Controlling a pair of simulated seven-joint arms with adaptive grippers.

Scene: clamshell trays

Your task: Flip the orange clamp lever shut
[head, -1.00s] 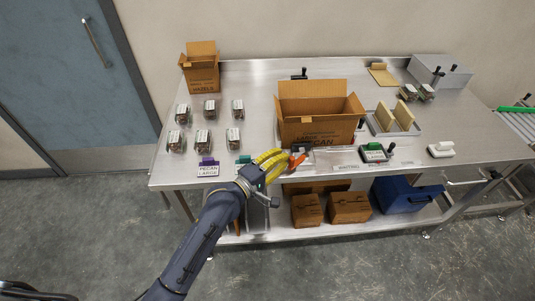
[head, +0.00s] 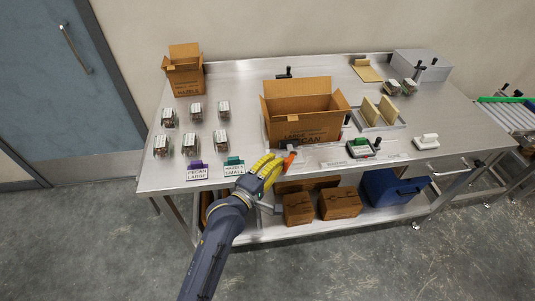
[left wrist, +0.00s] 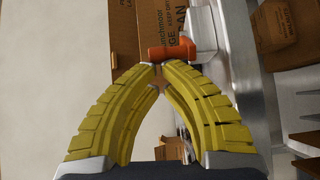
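The orange clamp lever (head: 289,161) is at the table's front edge, in front of the large open carton. It also shows in the left wrist view (left wrist: 172,52), just beyond my fingertips. My left gripper (head: 277,163) has yellow ribbed fingers and comes in from the left beside the lever. In the left wrist view its fingertips (left wrist: 158,66) come together with nothing clearly between them. The tips are very close to the lever; I cannot tell whether they touch it. The clamp's base is partly hidden by my gripper. My right gripper is not in view.
The large open carton (head: 302,127) stands behind the lever. Purple (head: 195,166) and teal (head: 234,162) label holders are to the left, with several clamshells behind.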

